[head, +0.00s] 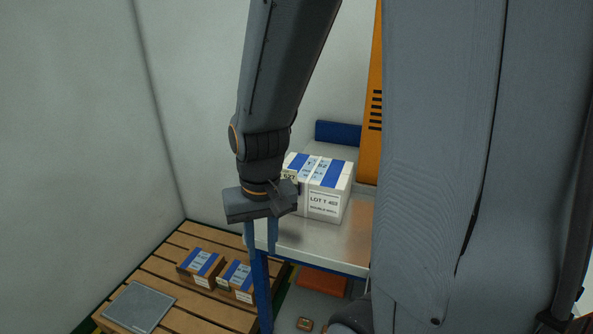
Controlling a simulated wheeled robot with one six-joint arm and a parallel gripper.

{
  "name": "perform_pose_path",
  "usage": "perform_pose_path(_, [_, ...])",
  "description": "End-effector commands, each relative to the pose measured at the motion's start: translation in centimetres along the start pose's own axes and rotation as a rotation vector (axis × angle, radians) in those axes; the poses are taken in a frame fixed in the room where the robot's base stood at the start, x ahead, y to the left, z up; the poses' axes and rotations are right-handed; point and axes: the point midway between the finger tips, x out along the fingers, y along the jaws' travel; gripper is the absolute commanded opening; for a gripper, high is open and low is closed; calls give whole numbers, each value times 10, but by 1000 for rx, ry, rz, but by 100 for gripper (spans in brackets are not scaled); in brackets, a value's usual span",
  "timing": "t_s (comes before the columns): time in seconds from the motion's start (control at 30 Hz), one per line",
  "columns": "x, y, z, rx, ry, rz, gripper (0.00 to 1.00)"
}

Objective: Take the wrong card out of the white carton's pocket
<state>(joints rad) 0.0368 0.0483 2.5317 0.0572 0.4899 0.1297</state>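The white carton (340,190) sits on the pale bench top (320,241), with blue bands and a pale strap over its top. A white label or card on its front face (324,204) reads about "LOT T 402"; I cannot tell if it sits in a pocket. A small pale yellowish tag (288,175) shows at the carton's left end, partly hidden by my wrist. My gripper (261,250) points down in front of and left of the carton, by the bench's left edge. Its fingers are apart, with nothing seen between them.
A wooden slatted pallet (175,270) at lower left holds two brown cartons (200,268) (237,280) with blue bands and a grey flat panel (138,306). An orange upright (372,100) rises behind the bench.

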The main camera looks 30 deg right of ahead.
Motion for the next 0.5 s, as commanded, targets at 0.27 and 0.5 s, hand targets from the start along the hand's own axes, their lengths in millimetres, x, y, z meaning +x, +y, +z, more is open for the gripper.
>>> perform_pose_path(0.27, [-59, 45, -69, 1047, 24, -144, 24])
perform_pose_path(0.5, [-106, 94, -122, 1858, -14, -313, 24])
